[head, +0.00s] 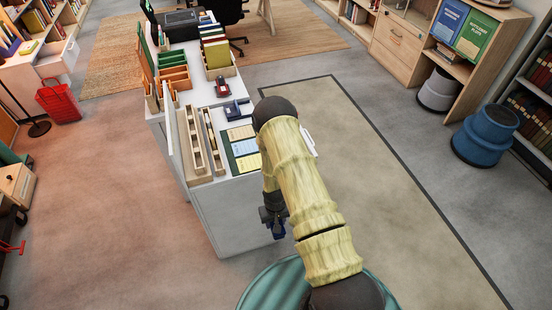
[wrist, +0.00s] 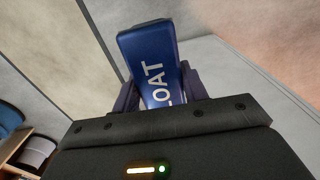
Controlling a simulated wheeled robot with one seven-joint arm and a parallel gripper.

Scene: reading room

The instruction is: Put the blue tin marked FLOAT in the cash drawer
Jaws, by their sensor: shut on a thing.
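The blue tin (wrist: 152,62) is in my gripper (wrist: 160,88), between its two dark fingers. White letters "LOAT" show on its face; the rest of the word is hidden by the gripper body. In the head view my gripper (head: 272,215) hangs beside the near end of the white desk (head: 232,212), below the level of its top.
Wooden trays (head: 195,145), green and yellow cards (head: 242,148) and a red stapler-like object (head: 222,88) lie on the desk top. A red crate (head: 58,100) and a blue stool (head: 485,135) stand apart on the floor.

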